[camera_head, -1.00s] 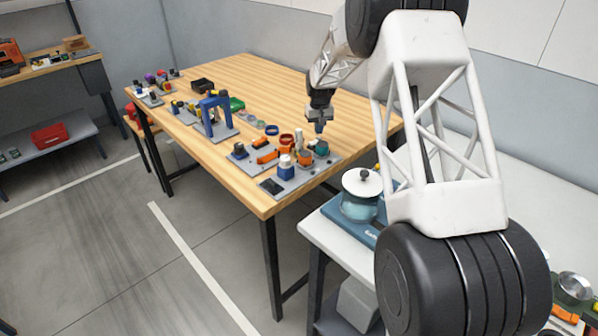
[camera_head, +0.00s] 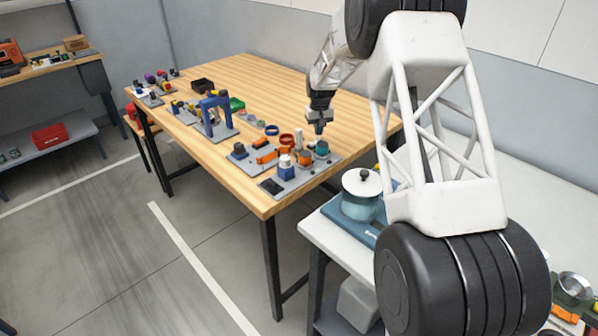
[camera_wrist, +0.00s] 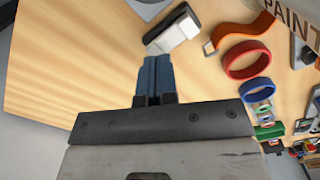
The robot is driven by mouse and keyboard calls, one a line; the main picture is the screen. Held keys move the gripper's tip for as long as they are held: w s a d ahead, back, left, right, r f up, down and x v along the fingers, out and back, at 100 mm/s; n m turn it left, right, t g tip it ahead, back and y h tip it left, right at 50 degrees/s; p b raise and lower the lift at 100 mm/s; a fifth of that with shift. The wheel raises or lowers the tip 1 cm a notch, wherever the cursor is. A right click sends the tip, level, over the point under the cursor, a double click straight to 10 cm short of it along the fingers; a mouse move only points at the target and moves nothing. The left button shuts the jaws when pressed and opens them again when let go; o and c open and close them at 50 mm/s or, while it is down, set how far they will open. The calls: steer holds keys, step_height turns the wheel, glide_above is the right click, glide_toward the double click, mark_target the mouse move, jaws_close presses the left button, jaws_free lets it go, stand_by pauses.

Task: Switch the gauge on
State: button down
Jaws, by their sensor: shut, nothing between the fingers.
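My gripper (camera_head: 319,129) points down above the near right end of the wooden table, over a group of small parts. In the wrist view its blue fingers (camera_wrist: 155,76) are together with nothing between them. I cannot tell for sure which thing is the gauge. A grey plate with a dark rectangular face (camera_head: 271,187) lies at the table's near corner. No switch or lit display can be made out.
On the wooden table (camera_head: 262,85), an orange bracket (camera_wrist: 240,32), a red ring (camera_wrist: 247,60) and a blue ring (camera_wrist: 255,85) lie beside the white block. A blue arch (camera_head: 213,116) stands farther left. A white-lidded teal pot (camera_head: 361,193) stands on the nearer bench. The table's back is clear.

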steer(key=shift+f, duration=1.05)
stand_by(0.9)
steer(key=shift+r, duration=3.55)
